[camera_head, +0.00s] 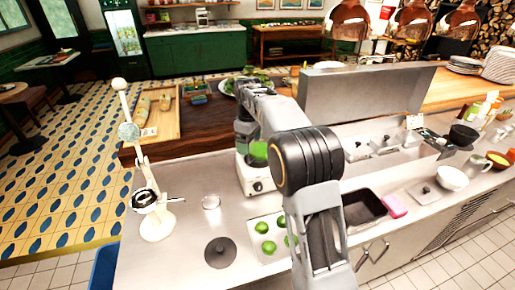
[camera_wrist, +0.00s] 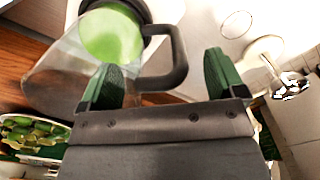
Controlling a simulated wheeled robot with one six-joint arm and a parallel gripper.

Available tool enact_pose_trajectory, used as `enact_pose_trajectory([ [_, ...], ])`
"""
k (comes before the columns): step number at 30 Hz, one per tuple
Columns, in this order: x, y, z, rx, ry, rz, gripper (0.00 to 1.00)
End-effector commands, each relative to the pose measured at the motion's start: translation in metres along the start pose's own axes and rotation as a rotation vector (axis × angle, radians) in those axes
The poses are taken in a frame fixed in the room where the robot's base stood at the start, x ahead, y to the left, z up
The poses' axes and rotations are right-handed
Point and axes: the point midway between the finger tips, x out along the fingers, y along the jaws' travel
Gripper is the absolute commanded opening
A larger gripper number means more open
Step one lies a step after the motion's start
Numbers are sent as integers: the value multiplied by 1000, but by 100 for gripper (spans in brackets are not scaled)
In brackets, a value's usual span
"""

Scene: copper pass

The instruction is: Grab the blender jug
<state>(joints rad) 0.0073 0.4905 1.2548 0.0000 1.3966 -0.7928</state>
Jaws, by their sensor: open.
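The blender jug (camera_wrist: 65,75) is clear with a dark handle (camera_wrist: 180,55) and green contents, at the upper left of the wrist view. In the head view the jug (camera_head: 258,150) stands on its white blender base (camera_head: 255,178), partly hidden by my arm. My gripper (camera_wrist: 162,70) is open, with its green fingers pointing at the jug. The handle appears in the gap between the fingertips, with nothing clamped. I cannot tell how deep the handle lies between them. The gripper is mostly hidden behind my arm in the head view.
A white citrus press (camera_head: 150,190) stands on the steel counter at left. A tray of limes (camera_head: 268,238), a small glass (camera_head: 211,202) and a dark round disc (camera_head: 220,252) lie in front of the blender. A raised steel lid (camera_head: 365,92) stands behind to the right.

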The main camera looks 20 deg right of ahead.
Motion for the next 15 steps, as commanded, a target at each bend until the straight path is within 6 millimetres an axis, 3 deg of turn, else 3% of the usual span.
enact_pose_trajectory([
  [6, 17, 0, 0, 0, 0, 0, 89],
  [13, 19, 0, 0, 0, 0, 0, 89],
  [15, 19, 0, 0, 0, 0, 0, 84],
])
